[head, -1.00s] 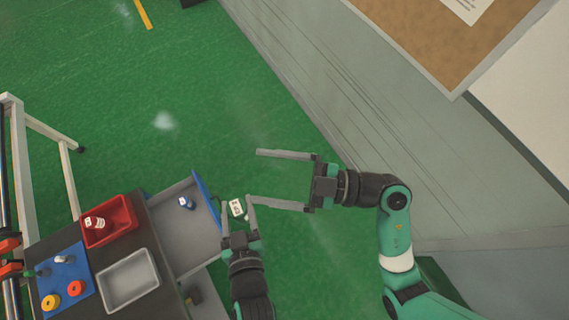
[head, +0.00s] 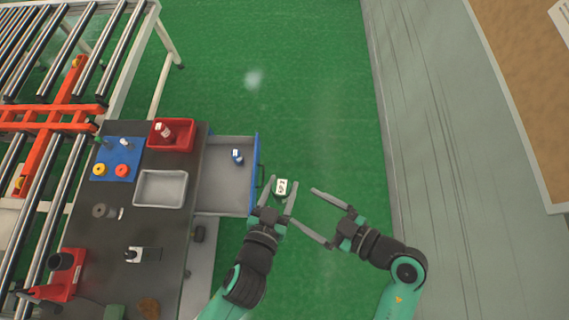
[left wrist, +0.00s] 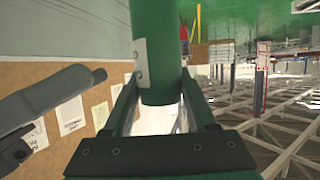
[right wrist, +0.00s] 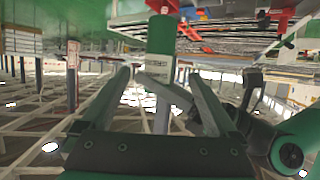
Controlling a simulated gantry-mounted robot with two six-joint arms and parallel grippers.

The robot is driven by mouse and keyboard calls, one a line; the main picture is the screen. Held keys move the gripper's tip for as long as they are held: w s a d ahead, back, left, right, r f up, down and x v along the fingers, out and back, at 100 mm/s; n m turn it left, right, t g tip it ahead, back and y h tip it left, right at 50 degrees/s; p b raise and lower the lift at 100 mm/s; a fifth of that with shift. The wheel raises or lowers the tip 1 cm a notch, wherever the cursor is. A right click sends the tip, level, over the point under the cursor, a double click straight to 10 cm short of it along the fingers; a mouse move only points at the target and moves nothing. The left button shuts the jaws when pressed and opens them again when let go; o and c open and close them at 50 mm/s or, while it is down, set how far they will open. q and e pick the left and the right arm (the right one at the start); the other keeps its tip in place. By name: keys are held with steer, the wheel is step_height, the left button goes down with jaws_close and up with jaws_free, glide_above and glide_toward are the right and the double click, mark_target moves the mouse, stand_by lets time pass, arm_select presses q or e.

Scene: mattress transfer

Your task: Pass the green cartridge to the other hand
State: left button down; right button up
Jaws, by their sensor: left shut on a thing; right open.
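The green cartridge with a white label (head: 282,186) is held between the fingers of my left gripper (head: 279,196), above the green floor just right of the drawer. In the left wrist view the green cartridge (left wrist: 158,45) stands between the two fingers, its label on the left side. My right gripper (head: 305,206) is open and empty, just right of the left gripper, its fingers pointing toward it. In the right wrist view the cartridge (right wrist: 160,42) lies beyond and between the open fingers, with a left gripper finger crossing in front of its lower part.
An open drawer (head: 222,205) with a blue-capped bottle (head: 237,156) is left of the grippers. The dark worktop (head: 150,227) carries a red bin (head: 186,146), a grey tray (head: 160,204) and a blue mat (head: 112,176). A grey wall (head: 425,120) rises at right.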

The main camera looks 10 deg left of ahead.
mark_target(281, 193)
steer(key=x, duration=0.9)
steer(key=shift+w+a, duration=0.15)
steer(key=shift+a, duration=0.05)
steer(key=shift+c, duration=0.2)
steer(key=c, duration=1.4)
arm_select(q)
steer(key=shift+c, duration=0.6)
jaws_free()
arm_select(e)
jaws_close()
